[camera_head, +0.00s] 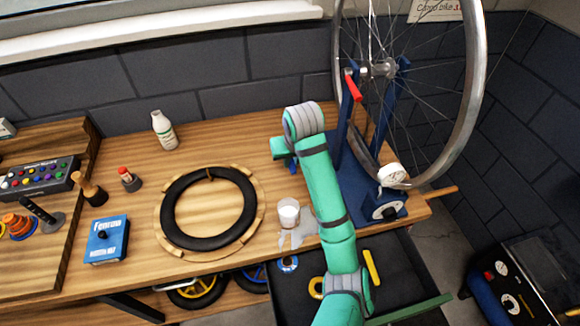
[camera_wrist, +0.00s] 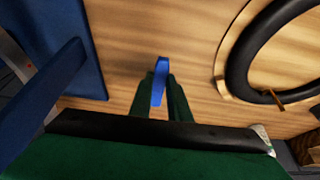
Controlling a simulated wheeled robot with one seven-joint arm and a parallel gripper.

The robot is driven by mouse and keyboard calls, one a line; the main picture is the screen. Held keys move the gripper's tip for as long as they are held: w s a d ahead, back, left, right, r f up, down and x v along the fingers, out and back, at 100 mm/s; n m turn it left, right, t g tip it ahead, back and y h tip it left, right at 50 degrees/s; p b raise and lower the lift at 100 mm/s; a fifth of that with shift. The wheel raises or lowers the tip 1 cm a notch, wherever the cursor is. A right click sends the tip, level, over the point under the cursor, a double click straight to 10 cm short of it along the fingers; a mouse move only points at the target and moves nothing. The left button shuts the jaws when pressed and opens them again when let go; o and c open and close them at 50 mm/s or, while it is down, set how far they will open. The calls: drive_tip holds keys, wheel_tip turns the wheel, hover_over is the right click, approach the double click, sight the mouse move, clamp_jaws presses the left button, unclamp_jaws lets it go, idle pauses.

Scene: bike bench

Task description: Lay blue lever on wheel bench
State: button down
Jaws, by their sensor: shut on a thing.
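The blue lever (camera_wrist: 160,80) is between the two dark green fingers of my gripper (camera_wrist: 161,98) in the wrist view. My gripper is shut on it. The lever's far end sticks out past the fingertips over bare wood. In the head view, a small blue bit of the lever (camera_head: 293,167) shows below my wrist; the rest is hidden by my arm. The wheel bench (camera_head: 245,130) is the wooden top beneath my gripper. I cannot tell whether the lever touches the wood.
A blue truing stand (camera_head: 352,190) with a wheel (camera_head: 474,90) and a red lever (camera_head: 353,87) stands right of my gripper. A black tyre (camera_head: 170,205) lies left, with a white cup (camera_head: 288,212) near it. A white bottle (camera_head: 164,131) stands behind. An open drawer (camera_head: 395,270) is in front.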

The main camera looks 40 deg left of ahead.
sight(291, 165)
drive_tip(key=shift+w+a+f, duration=0.35)
drive_tip(key=shift+a+f, duration=0.2)
drive_tip(key=shift+f, duration=0.15)
drive_tip(key=shift+d+x, duration=0.2)
drive_tip(key=shift+x, duration=0.7)
drive_tip(key=shift+d+x, duration=0.15)
drive_tip(key=shift+x, duration=0.7)
drive_tip(key=shift+s+f, duration=0.15)
drive_tip(key=shift+f, duration=0.15)
drive_tip(key=c, duration=1.7)
unclamp_jaws()
drive_tip(key=shift+o, duration=0.2)
drive_tip(key=v, duration=1.2)
drive_tip(key=shift+s+r, duration=0.1)
drive_tip(key=shift+r, duration=0.05)
